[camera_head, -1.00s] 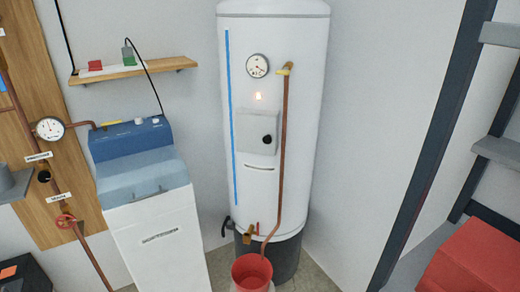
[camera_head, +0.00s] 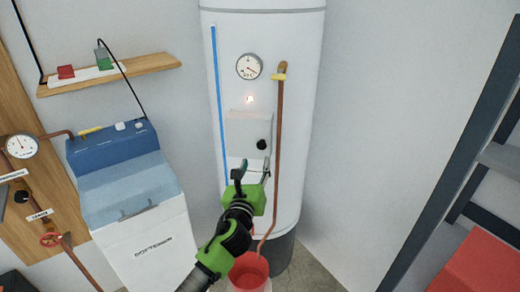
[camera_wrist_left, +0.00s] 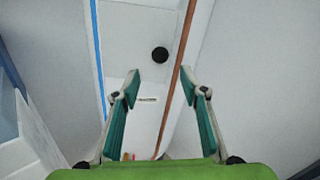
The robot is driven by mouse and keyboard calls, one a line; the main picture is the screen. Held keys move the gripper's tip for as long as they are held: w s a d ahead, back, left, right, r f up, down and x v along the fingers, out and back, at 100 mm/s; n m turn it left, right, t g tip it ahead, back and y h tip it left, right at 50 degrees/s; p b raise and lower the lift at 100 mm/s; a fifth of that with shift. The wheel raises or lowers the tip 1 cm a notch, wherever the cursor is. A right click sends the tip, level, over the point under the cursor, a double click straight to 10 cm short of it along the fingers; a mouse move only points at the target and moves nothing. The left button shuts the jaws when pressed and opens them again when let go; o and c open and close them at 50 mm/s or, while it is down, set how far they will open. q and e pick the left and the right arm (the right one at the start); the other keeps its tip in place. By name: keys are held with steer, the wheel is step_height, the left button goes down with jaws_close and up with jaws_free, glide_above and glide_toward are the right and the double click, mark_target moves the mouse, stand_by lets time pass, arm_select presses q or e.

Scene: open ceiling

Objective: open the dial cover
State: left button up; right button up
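The dial cover (camera_head: 245,136) is a pale panel on the front of the white tank (camera_head: 298,120), with a black knob (camera_head: 262,144) near its right side. It appears closed. The knob also shows in the left wrist view (camera_wrist_left: 160,54), ahead of the fingertips. My left gripper (camera_head: 251,170) is open and empty, just below the panel in the head view. In the left wrist view its fingers (camera_wrist_left: 158,76) are spread wide, with the right finger near the copper pipe (camera_wrist_left: 180,75). The panel's lower part is partly hidden by the gripper. My right gripper is not in view.
A copper pipe (camera_head: 278,135) runs down the tank's right front to a red bucket (camera_head: 249,272). A white and blue softener (camera_head: 150,230) stands to the left. A dark rack (camera_head: 440,210) stands at right. A round gauge (camera_head: 249,66) sits above the panel.

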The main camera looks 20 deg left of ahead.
mark_target(261, 147)
arm_select(q)
steer(key=w, duration=0.5)
steer(key=w+a, duration=0.1)
steer(key=w, duration=0.2)
steer(key=shift+w, duration=0.2)
jaws_close()
